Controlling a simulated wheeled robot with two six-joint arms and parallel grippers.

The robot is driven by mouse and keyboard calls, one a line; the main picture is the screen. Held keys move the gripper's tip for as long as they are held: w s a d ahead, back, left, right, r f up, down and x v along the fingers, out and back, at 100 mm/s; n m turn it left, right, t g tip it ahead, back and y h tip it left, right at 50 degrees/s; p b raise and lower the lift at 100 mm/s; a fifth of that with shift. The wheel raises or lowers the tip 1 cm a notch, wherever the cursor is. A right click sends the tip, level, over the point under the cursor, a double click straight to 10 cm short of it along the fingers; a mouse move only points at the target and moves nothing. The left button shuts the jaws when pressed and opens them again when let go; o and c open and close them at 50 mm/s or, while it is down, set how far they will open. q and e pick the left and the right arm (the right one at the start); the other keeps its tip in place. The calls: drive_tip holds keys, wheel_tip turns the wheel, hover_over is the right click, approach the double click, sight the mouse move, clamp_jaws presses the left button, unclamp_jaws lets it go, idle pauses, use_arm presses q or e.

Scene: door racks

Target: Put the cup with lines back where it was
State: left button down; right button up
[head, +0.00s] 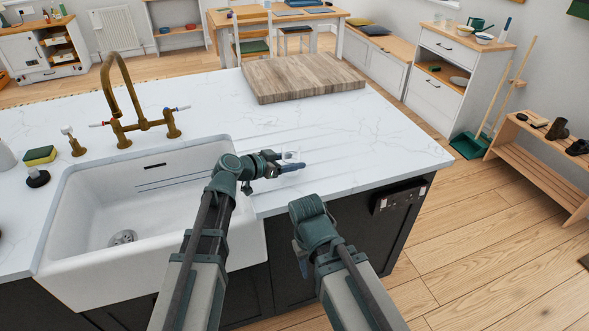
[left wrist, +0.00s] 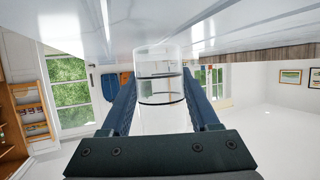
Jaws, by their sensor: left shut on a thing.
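The cup with lines is a clear glass with thin dark rings around it. In the left wrist view the cup (left wrist: 161,118) stands between the two fingers of my left gripper (left wrist: 160,100), which are shut on it. In the head view my left gripper (head: 288,164) is over the white counter, just right of the sink, with the cup (head: 291,156) small and partly covered by the fingers. I cannot tell whether the cup touches the counter.
The white sink (head: 80,196) with a brass tap (head: 140,122) is left of my left gripper. A wooden board (head: 300,76) lies at the back of the counter (head: 390,145). Shallow grooves run near the cup. The counter to the right is clear.

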use_arm(q)
drive_tip(key=shift+f, duration=0.7)
drive_tip(key=shift+r, duration=0.1)
use_arm(e)
drive_tip(key=shift+d+f, duration=0.3)
drive_tip(key=shift+f, duration=0.25)
drive_tip(key=shift+f, duration=0.1)
use_arm(q)
drive_tip(key=shift+f+b, duration=0.25)
drive_tip(key=shift+b, duration=0.1)
drive_tip(key=shift+c, duration=0.6)
unclamp_jaws()
drive_tip(key=shift+r, duration=0.1)
